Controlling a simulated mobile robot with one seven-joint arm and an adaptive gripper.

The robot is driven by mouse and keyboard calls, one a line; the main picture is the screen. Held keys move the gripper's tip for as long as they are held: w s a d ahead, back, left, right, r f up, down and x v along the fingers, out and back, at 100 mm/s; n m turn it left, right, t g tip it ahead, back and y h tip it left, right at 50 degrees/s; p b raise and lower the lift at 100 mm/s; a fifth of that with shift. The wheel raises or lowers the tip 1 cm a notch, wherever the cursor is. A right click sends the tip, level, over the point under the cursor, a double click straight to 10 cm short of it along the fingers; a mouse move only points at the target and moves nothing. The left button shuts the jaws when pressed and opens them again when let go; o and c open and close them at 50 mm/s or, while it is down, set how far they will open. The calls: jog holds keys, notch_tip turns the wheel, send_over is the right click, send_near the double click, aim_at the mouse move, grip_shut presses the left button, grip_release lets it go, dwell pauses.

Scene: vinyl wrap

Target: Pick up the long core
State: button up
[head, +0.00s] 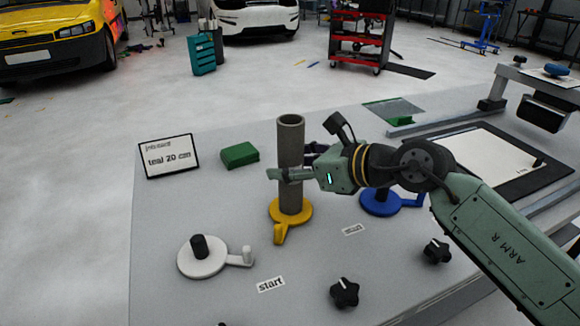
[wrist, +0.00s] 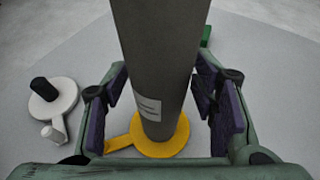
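The long core (head: 291,140) is a tall grey-brown tube standing upright on the yellow holder (head: 280,233). In the wrist view the core (wrist: 158,60) rises between my fingers, with a small pale label on its lower side. My gripper (head: 293,165) reaches in from the right, with one finger in front of the core and the other partly hidden behind it. In the wrist view my gripper (wrist: 162,95) is open around the core, and narrow gaps show between the dark pads and the tube.
A white holder (head: 203,257) with a black peg stands at front left. A blue holder (head: 381,203) is right of the core, under my arm. A green block (head: 240,155) and a sign reading "teal 20 cm" (head: 169,156) are behind left. Black knobs (head: 344,292) stand in front.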

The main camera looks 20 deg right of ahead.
jog(key=c, duration=1)
jog(key=shift+o, duration=0.2)
jog(key=shift+r, duration=0.15)
